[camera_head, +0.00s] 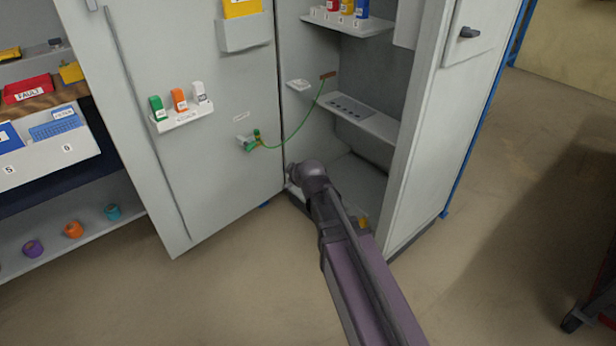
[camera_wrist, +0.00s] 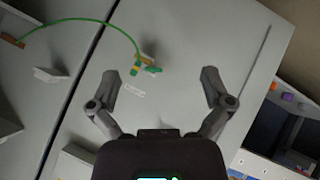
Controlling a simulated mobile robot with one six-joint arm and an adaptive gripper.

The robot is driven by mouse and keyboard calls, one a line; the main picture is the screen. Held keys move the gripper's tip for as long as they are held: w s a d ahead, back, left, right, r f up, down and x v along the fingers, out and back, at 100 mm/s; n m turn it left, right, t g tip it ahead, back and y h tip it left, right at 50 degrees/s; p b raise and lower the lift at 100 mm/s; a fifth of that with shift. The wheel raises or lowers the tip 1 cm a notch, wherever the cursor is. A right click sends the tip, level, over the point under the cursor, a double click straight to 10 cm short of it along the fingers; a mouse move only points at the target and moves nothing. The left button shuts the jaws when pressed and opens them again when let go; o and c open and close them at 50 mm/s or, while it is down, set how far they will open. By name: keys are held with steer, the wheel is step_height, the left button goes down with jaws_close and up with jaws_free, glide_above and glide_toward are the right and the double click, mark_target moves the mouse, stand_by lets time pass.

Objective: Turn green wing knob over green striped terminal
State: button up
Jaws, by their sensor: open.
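The green wing knob (camera_head: 250,147) sits on a small bracket on the inner face of the open cabinet door. In the wrist view the knob (camera_wrist: 152,69) is near the middle, ahead of my fingers. Beside it is the green and yellow striped terminal (camera_head: 257,134), which also shows in the wrist view (camera_wrist: 135,70). A green cable (camera_head: 300,128) runs from there to a brown bar (camera_head: 328,76) in the cabinet. My gripper (camera_wrist: 160,82) is open and empty, apart from the knob, with one finger on each side of it in the picture. In the head view my arm mostly hides the fingers.
A door shelf (camera_head: 181,120) holds green, orange and white items left of the knob. Inside the cabinet are a slotted shelf (camera_head: 380,124) and a small white ledge (camera_head: 299,85). The cabinet's side wall (camera_head: 440,140) stands right of my arm. The door around the knob is clear.

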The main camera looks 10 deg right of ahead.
steer(key=s+d+r+m+g+h+p, duration=0.1)
steer(key=s+d+m+g+p, duration=0.1)
steer(key=s+d+p, duration=0.1)
steer(key=shift+s+d+m, duration=0.4)
steer(key=shift+s+d, duration=0.1)
steer(key=shift+s, duration=0.35)
steer(key=shift+r, duration=0.1)
steer(key=c, duration=0.5)
steer(key=shift+s+d+g, duration=0.2)
steer(key=shift+g, duration=0.1)
steer(key=shift+c, duration=0.9)
steer(key=s+d+f+m+g+h, duration=0.1)
steer(key=s+d+m+g, duration=0.2)
steer(key=s, duration=0.5)
steer(key=s+d+f+m+g+p, duration=0.1)
steer(key=s+d+m+g, duration=0.2)
steer(key=s+d+m, duration=0.2)
steer(key=s+d, duration=0.1)
steer(key=s, duration=0.1)
steer(key=shift+s+d+f+g+h, duration=0.15)
steer(key=shift+s+f+g+h, duration=0.15)
steer(key=shift+s+g+h, duration=0.1)
